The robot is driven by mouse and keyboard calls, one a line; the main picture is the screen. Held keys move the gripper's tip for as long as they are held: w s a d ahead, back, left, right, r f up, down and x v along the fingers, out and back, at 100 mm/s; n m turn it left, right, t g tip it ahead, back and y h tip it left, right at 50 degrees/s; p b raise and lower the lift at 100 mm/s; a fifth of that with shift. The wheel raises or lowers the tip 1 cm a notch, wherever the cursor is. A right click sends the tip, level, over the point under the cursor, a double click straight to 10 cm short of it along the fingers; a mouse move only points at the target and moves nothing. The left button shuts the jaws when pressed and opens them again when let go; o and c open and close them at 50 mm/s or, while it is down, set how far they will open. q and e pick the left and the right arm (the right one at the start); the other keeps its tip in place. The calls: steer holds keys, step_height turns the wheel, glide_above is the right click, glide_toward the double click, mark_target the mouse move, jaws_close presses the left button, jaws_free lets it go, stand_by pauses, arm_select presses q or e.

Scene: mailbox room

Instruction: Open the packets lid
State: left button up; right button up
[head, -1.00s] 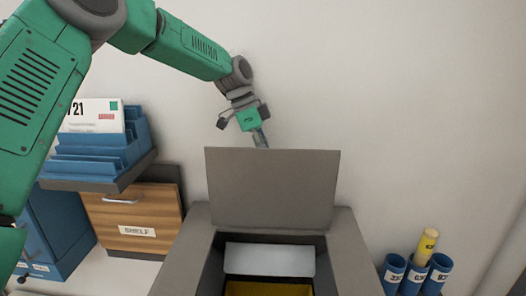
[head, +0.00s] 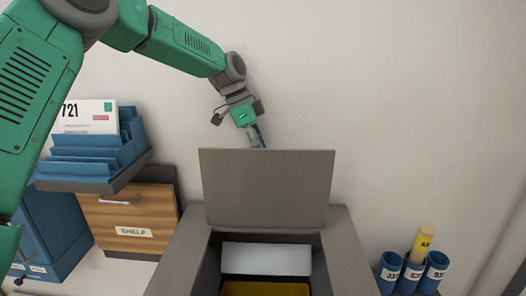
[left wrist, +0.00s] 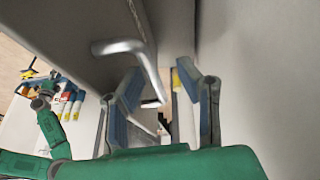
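The grey packets lid (head: 267,190) stands raised, almost upright, at the back of the grey box (head: 345,245), whose opening is uncovered. My left gripper (head: 257,138) is above and behind the lid's top edge, its tips partly hidden by the lid. In the left wrist view my left gripper (left wrist: 165,95) has its two blue-padded fingers apart. A metal handle (left wrist: 122,47) on the lid's far face bends down toward the gap between them; contact cannot be told. Another green arm, likely my right, shows small with its gripper (left wrist: 32,74) at the left.
Inside the box are a pale panel (head: 266,258) and a yellow part (head: 264,289). At left stand a blue letter rack (head: 95,160) with an envelope (head: 88,116) and a wooden drawer (head: 130,215). Blue tubes (head: 413,275), one holding a yellow roll (head: 423,240), stand at right. A wall is close behind.

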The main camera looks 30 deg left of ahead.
arm_select(q)
steer(key=v, duration=1.1)
steer(key=shift+w, duration=0.2)
steer(key=shift+r, duration=0.1)
